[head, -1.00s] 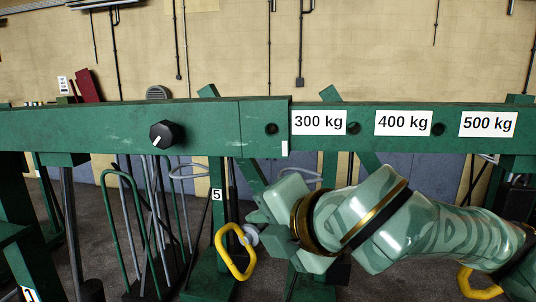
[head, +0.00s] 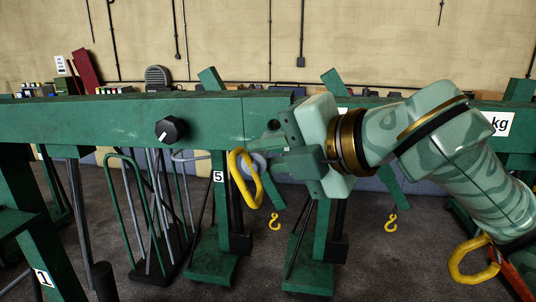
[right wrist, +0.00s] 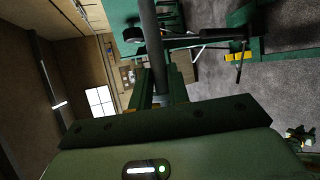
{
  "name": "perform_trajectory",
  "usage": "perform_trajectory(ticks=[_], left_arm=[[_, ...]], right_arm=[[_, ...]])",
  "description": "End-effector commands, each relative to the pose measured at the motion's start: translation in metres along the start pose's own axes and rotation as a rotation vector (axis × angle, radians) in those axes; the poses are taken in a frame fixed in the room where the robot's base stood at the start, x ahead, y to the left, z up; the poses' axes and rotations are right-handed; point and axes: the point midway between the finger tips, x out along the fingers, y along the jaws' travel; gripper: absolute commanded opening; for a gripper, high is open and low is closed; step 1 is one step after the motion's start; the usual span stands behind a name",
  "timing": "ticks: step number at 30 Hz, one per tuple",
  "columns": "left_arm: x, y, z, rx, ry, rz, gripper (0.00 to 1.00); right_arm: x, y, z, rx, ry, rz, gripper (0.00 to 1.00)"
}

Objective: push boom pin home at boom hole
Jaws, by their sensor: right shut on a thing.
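The green boom (head: 90,119) runs across the head view, with a black knob (head: 171,130) on its face. The dark boom hole (head: 273,124) shows just above my right gripper's fingers, partly crowded by them. My right gripper (head: 280,156) is shut on the boom pin, which has a yellow loop handle (head: 245,178) and a grey round collar (head: 256,163). The pin is close below the hole in the picture; I cannot tell its depth from the boom. In the right wrist view a grey rod (right wrist: 150,45) stands beyond the gripper. My left gripper is out of view.
Another yellow loop (head: 468,260) shows at lower right. A rack of grey bars (head: 160,215) stands at lower left.

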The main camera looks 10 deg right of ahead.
Motion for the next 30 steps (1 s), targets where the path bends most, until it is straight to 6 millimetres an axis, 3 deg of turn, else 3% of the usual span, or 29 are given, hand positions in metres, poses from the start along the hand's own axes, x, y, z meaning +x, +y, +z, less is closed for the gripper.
perform_trajectory(ticks=[13, 30], left_arm=[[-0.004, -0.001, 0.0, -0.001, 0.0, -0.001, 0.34], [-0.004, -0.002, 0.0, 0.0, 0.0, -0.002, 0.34]], right_arm=[[0.018, 0.0, 0.036, 0.001, -0.002, 0.002, 0.0], [0.019, 0.0, 0.039, -0.001, -0.002, 0.002, 0.0]])
